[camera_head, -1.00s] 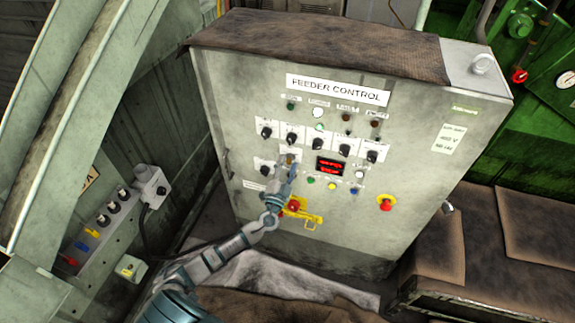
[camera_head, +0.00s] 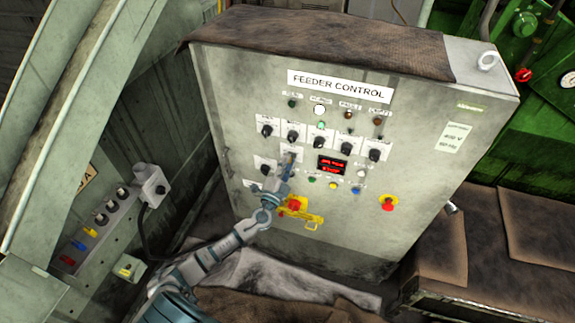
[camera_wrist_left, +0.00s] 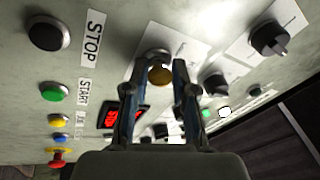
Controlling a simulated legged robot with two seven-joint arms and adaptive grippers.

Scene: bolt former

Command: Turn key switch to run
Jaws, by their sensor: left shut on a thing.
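The feeder control cabinet (camera_head: 235,95) stands in front of me with its labelled panel facing me. The key switch (camera_wrist_left: 158,55), with a silver collar and a brass-coloured middle, shows between my fingers in the left wrist view. My left gripper (camera_head: 290,157) is at the panel, below the row of black selector knobs (camera_head: 293,136). Its two fingers, also in the left wrist view (camera_wrist_left: 158,75), stand either side of the brass part and are shut on it. The fingers hide most of the switch in the head view, and I cannot read its position. My right gripper is not in view.
A red display (camera_head: 331,165) and several push buttons are right of the gripper. A grey side box (camera_head: 105,225) stands at left.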

